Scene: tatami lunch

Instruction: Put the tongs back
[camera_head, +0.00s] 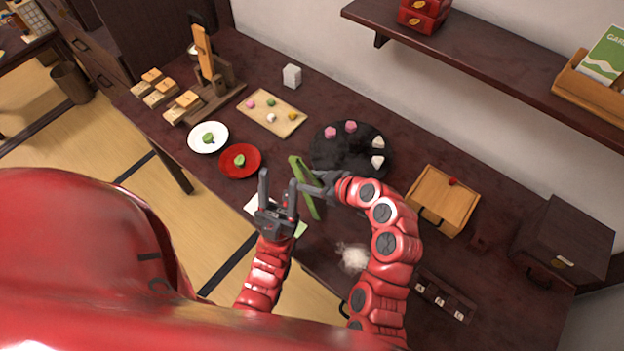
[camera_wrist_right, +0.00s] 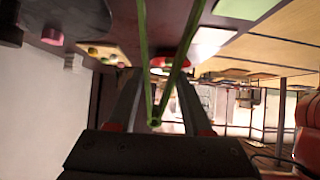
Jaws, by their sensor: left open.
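The green tongs (camera_head: 308,190) are above the dark table in the head view, left of the black round plate. My right gripper (camera_head: 312,182) is closed around them from the right. In the right wrist view the tongs (camera_wrist_right: 155,121) run between the two fingers of my right gripper (camera_wrist_right: 160,78), their joined end toward the camera and their arms spread in a narrow V. My left gripper (camera_head: 278,178) is open and empty, its fingers pointing up, just left of the tongs. Whether the tongs touch the table cannot be told.
A black plate (camera_head: 335,158) with pink and white sweets is close by. A red plate (camera_head: 234,169), a white plate (camera_head: 196,143) and a wooden board (camera_head: 262,122) lie to the left. A wooden tray (camera_head: 440,208) and a dark box (camera_head: 566,238) stand to the right, below a wall shelf (camera_head: 480,50).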

